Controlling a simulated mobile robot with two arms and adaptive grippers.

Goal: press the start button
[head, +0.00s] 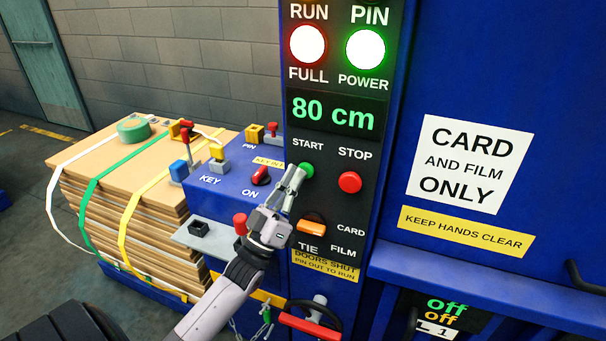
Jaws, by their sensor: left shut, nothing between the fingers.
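The green start button (306,170) sits under the word START on the black control panel (335,205). My left gripper (297,172) is shut and empty, with its fingertips at the left side of the green button. The fingers cover part of the button's left edge. I cannot tell whether the fingertips touch it or whether it is pushed in. The red stop button (349,182) is to the right, clear of the gripper. My right gripper is not in view.
The display (334,114) reads 80 cm, below two lit lamps. A blue box (235,190) with a red ON knob (261,175) stands to the left. Strapped cardboard (110,190) is stacked farther left.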

